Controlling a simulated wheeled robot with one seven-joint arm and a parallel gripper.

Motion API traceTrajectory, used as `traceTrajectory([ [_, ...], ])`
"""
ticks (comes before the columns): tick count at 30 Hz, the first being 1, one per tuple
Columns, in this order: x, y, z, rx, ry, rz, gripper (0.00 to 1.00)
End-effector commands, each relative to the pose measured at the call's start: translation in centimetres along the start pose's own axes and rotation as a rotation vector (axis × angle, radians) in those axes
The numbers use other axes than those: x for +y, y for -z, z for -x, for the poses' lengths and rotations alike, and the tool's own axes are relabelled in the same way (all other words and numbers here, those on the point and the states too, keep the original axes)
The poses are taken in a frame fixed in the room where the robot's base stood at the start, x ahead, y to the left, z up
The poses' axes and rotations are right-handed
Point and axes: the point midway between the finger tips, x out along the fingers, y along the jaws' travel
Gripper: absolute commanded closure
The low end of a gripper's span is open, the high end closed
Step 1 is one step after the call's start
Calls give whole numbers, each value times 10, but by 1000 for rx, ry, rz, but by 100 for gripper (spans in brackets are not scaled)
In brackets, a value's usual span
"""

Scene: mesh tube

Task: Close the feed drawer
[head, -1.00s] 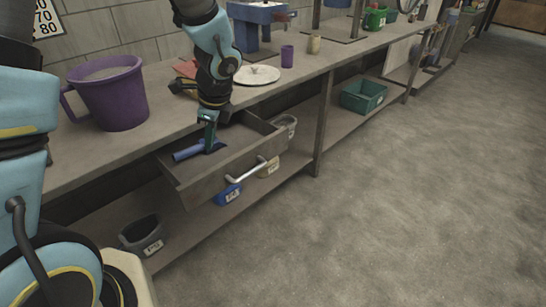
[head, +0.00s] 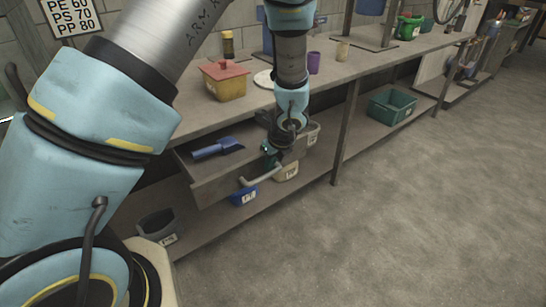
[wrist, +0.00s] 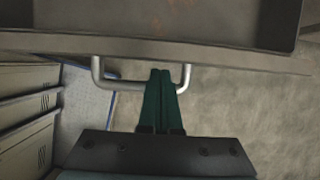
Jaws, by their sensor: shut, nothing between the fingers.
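The feed drawer (head: 212,188) stands open under the bench, and a blue scoop (head: 218,147) lies inside it. Its front carries a metal bar handle (head: 261,176). My gripper (head: 268,156) is at the drawer front, by the handle. In the wrist view, the shut, empty green fingers (wrist: 161,72) overlap the right part of the handle bar (wrist: 125,86), with their tips toward the drawer front (wrist: 230,57). I cannot tell whether they touch the bar. My wrist hides the drawer's right end in the head view.
The bench (head: 205,121) holds a yellow box with a red lid (head: 224,86) and a purple cup (head: 313,63). Labelled bins, including a blue one (head: 243,195), sit on the shelf below. A green crate (head: 392,106) is farther right. The floor in front is clear.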

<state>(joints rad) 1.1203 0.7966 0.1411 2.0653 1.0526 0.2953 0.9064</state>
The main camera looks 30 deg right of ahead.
Motion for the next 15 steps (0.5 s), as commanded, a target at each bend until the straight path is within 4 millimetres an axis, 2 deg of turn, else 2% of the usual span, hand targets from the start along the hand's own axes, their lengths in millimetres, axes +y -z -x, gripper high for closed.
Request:
traceTrajectory([
  [4,0,0,-7,0,0,1,100],
  [15,0,-1,-7,0,1,2,100],
])
